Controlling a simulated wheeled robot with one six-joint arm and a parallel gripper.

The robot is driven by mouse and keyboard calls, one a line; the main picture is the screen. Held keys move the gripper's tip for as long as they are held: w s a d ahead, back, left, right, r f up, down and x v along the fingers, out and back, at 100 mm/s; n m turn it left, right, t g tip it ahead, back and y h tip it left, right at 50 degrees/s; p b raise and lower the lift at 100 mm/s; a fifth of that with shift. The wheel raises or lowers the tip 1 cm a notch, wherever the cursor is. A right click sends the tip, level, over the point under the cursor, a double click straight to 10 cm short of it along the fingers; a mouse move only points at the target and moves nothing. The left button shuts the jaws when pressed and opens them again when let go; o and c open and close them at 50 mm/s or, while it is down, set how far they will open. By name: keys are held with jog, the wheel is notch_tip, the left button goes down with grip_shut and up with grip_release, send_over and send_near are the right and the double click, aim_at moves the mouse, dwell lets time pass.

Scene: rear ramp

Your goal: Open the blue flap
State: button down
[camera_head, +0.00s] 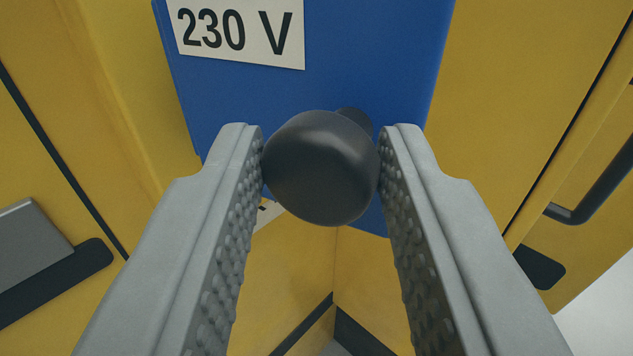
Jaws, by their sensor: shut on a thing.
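The blue flap (370,60) fills the upper middle of the view and carries a white label (240,32) reading "230 V". A dark round knob (320,168) stands out from the flap's lower part on a short stem. My gripper (320,165) has one grey, studded finger on each side of the knob, both touching it, so it is shut on the knob. The knob hides part of the flap's lower edge. A small pale part shows below that edge, mostly hidden behind the knob and the left finger.
Yellow panels (530,80) with black seams surround the flap. A black bar handle (598,185) is at the right. A grey plate (30,245) with a black strip is at the left. Pale floor shows at the lower right.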

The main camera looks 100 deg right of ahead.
jog(key=shift+w+a, duration=0.15)
jog(key=shift+w, duration=1.05)
jog(key=shift+w+a, duration=0.15)
jog(key=shift+w, duration=1)
jog(key=c, duration=1.1)
grip_release()
jog(key=shift+d, duration=0.2)
jog(key=shift+o, duration=0.2)
jog(key=shift+a, duration=0.15)
jog(key=w+a, duration=0.2)
jog(key=a, duration=1.5)
jog(key=shift+a, duration=0.2)
